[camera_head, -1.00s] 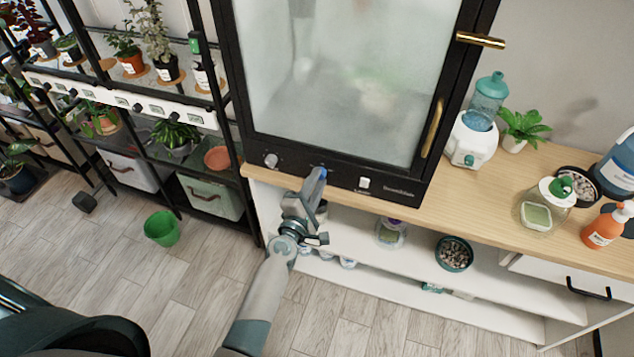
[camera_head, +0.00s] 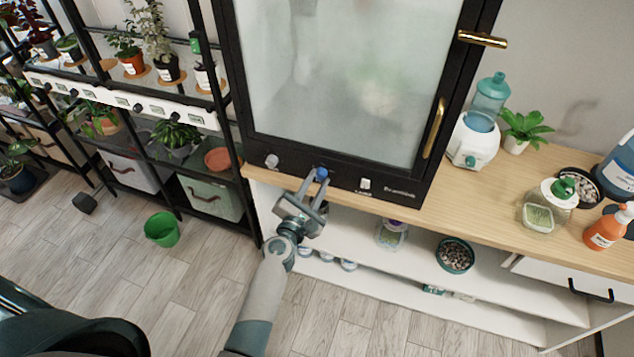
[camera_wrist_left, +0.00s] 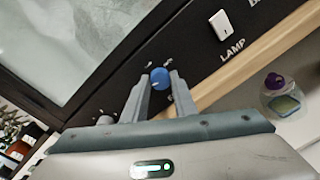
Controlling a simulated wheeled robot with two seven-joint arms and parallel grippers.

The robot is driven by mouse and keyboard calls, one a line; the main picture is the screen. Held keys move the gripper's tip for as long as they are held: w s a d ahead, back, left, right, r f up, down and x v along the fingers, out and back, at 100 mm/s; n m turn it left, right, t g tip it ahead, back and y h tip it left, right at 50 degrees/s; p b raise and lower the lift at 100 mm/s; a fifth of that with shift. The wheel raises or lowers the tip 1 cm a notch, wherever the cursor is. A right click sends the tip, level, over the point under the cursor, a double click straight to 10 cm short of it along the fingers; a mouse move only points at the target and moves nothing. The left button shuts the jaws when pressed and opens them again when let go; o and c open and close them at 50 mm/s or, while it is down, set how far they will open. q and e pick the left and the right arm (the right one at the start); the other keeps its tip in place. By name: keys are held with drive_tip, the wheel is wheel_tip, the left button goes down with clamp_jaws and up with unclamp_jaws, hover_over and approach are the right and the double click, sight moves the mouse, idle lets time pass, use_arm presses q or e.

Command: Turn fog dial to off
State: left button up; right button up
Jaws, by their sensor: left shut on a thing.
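The blue fog dial (camera_head: 322,173) sits on the black lower panel of the glass-fronted cabinet (camera_head: 345,80). My left gripper (camera_head: 317,180) reaches it from below and in front, with its fingers shut on the dial. In the left wrist view the blue dial (camera_wrist_left: 159,77) sits between the two fingertips (camera_wrist_left: 160,80), its face showing. The panel marks around the dial are too small to read. My right gripper is not in view.
A silver knob (camera_head: 272,161) is left of the dial and a white lamp switch (camera_head: 365,184) is right of it. A wooden counter (camera_head: 440,205) runs below the cabinet. A white-and-teal bottle device (camera_head: 473,138) stands to the right.

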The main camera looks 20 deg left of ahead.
use_arm(q)
drive_tip(key=shift+f, duration=0.1)
drive_tip(key=o, duration=1)
drive_tip(key=shift+o, duration=0.2)
drive_tip(key=shift+s, duration=0.15)
